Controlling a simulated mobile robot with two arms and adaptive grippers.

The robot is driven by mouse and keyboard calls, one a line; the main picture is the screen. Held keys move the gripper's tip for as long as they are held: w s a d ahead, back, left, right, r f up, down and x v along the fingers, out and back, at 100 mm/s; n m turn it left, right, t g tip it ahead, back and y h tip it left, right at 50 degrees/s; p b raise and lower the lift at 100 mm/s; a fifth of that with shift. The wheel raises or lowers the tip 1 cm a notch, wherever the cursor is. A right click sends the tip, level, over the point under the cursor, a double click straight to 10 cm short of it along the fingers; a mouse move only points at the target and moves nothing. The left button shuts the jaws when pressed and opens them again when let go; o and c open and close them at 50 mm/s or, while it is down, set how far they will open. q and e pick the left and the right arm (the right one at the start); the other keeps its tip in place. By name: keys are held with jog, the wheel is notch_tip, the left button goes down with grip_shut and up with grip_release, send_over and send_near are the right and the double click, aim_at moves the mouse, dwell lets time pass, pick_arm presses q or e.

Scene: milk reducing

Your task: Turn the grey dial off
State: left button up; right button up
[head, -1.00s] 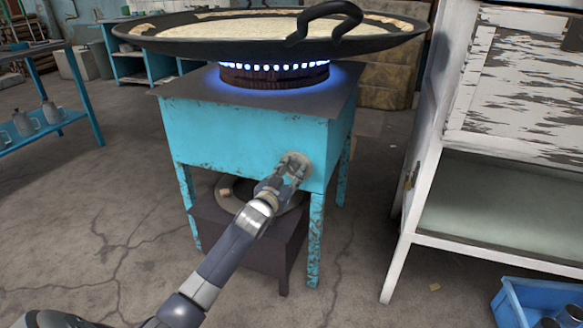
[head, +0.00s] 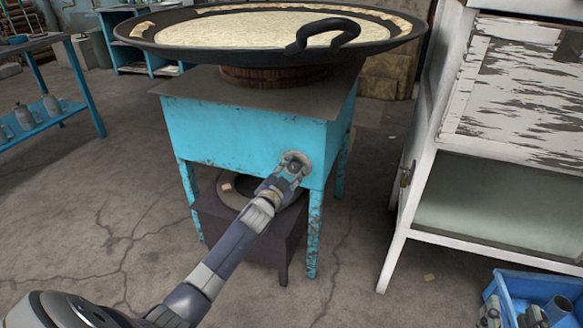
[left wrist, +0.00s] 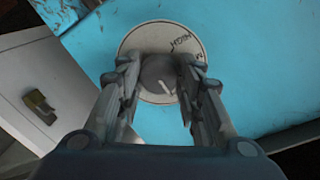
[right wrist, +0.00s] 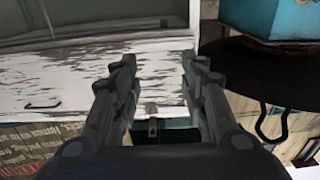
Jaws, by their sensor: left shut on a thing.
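The grey dial (left wrist: 158,72) is a round knob with a white pointer line, on a pale round plate (left wrist: 138,40) marked with letters including "HIGH". The plate sits on the front of the turquoise stove (head: 235,135). My left gripper (head: 294,163) is at the dial, and in the left wrist view its fingers (left wrist: 157,80) are on either side of the knob, shut on it. The pointer line slants down and slightly right there. No flame shows at the burner (head: 275,75). My right gripper (right wrist: 155,75) is open and empty; it is outside the head view.
A wide black pan (head: 250,48) with pale milk sits on the burner. A white peeling cabinet (head: 425,170) stands at the right, with a blue crate (head: 535,282) in front. A blue shelf (head: 75,108) is at the left. Floor between is clear.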

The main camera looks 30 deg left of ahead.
pick_arm(q)
jog(key=shift+m, duration=0.5)
pick_arm(e)
jog(key=shift+s+d+f+g, duration=0.15)
jog(key=shift+f+g, duration=0.3)
jog(key=shift+f, duration=0.35)
jog(key=shift+s+d+f+g, duration=0.15)
jog(key=shift+f+g, duration=0.3)
jog(key=shift+f, duration=0.35)
pick_arm(q)
jog(key=o, duration=1.1)
jog(key=s, duration=0.4)
jog(key=s+d, duration=0.1)
jog(key=s, duration=0.2)
jog(key=s+d, duration=0.1)
jog(key=s, duration=0.3)
jog(key=shift+s+d+r, duration=0.1)
jog(key=shift+s+r, duration=0.2)
jog(key=shift+s, duration=0.05)
